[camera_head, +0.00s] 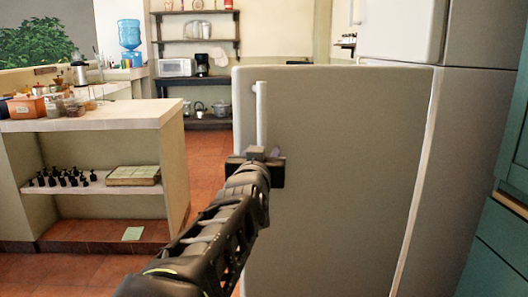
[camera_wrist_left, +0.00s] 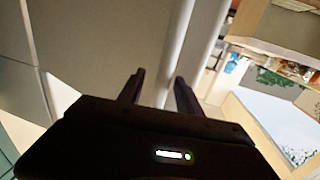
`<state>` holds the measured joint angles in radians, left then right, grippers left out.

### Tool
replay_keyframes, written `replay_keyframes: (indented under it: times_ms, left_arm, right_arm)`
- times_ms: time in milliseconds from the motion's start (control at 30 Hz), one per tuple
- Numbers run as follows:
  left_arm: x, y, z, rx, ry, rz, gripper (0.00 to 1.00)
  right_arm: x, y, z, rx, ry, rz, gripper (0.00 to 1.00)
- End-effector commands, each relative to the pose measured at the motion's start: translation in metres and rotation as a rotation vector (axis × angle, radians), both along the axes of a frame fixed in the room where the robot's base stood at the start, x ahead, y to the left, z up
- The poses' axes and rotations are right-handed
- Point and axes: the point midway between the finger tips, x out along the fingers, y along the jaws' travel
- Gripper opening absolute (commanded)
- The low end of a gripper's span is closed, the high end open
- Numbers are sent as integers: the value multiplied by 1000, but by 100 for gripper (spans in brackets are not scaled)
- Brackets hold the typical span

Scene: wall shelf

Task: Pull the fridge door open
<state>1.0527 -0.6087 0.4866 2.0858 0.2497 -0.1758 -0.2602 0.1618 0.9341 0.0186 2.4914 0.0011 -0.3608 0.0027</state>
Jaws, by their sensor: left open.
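The fridge door (camera_head: 340,170) is the pale lower door in the head view. It reaches well left of the upper door and stands swung outward, partly open; the fridge interior is hidden behind it. Its white upright handle (camera_head: 261,110) is near the left edge. My left gripper (camera_head: 262,152) is at the lower part of the handle. In the left wrist view, the open fingers (camera_wrist_left: 160,90) have the handle (camera_wrist_left: 178,55) between them, nearer the right finger. I cannot tell whether they touch it. The door (camera_wrist_left: 100,50) fills the left of that view. My right gripper is not seen.
The closed upper fridge door (camera_head: 402,28) is above right. A counter (camera_head: 100,120) with jars and shelves stands at left. Wall shelves (camera_head: 195,40) and a microwave (camera_head: 176,67) are at the back. Teal cabinets (camera_head: 505,225) stand at right. Open floor (camera_head: 205,165) lies between counter and door.

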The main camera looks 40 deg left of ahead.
Motion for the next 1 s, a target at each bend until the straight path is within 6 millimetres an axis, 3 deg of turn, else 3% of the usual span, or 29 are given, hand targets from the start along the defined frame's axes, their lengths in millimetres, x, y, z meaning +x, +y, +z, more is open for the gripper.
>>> replay_keyframes:
  times_ms: [400, 1000]
  left_arm:
    - [-48, -39, 2, 2, -3, -2, 41]
    - [-51, -41, 0, 0, -2, -2, 41]
  right_arm:
    - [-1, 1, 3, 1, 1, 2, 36]
    - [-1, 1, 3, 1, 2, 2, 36]
